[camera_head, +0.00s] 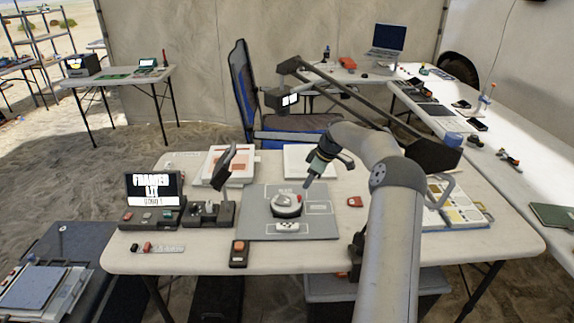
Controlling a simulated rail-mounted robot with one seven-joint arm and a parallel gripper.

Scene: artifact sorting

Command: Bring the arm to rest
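My arm rises from the bottom right of the head view and bends over the white table (190,262). My gripper (308,184) points down and slightly left above the grey mat (258,228).
A dark framed bar (345,85) with a small lit box (281,99) spans over the table. Framed trays (228,165), a display (154,189), a red object (355,201) and a case (455,205) surround the mat. A blue chair (243,90) stands behind.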

